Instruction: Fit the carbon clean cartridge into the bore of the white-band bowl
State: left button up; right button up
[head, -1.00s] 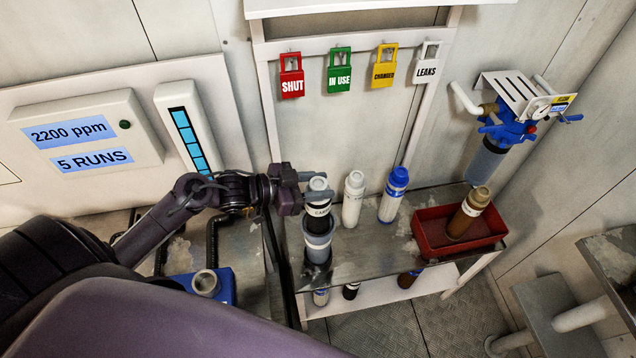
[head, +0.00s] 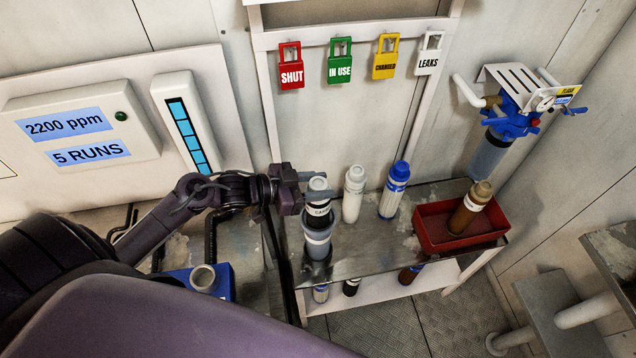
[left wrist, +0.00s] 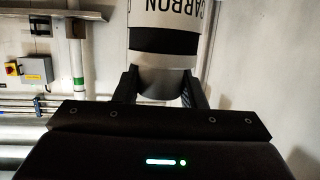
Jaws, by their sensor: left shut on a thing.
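The carbon cartridge (head: 318,218) is upright, with a black body, white label and pale cap. My left gripper (head: 313,191) is shut on its cap end. The left wrist view shows the jaws (left wrist: 160,88) on either side of the grey end, beside the black ring and CARBON label (left wrist: 170,14). The white-band bowl (head: 318,249), grey with a pale band, stands on the bench directly below. The cartridge's lower end is at the bowl's mouth and hidden by the rim, so its depth in the bore cannot be told. My right gripper is out of view.
A white cartridge (head: 353,195) and a blue-capped one (head: 394,190) stand close to the right on the metal bench (head: 375,235). A red tray (head: 432,236) holds a brown cartridge (head: 468,210). A blue block with a pale cup (head: 203,278) is at lower left.

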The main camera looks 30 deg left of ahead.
aim_at(307, 215)
pick_arm(q)
jog(key=shift+f+b, duration=4.2)
jog(key=shift+f, duration=1.95)
jog(key=o, duration=0.8)
jog(key=shift+o, duration=0.6)
jog(key=shift+s, duration=0.1)
jog(key=shift+f, duration=0.15)
jog(key=shift+o, duration=0.2)
jog(key=v, duration=0.6)
jog(key=shift+s+a+b, duration=0.2)
jog(key=shift+a+b, duration=0.05)
jog(key=shift+b, duration=0.1)
jog(key=shift+s+a+r, duration=0.3)
jog(key=shift+r, duration=0.25)
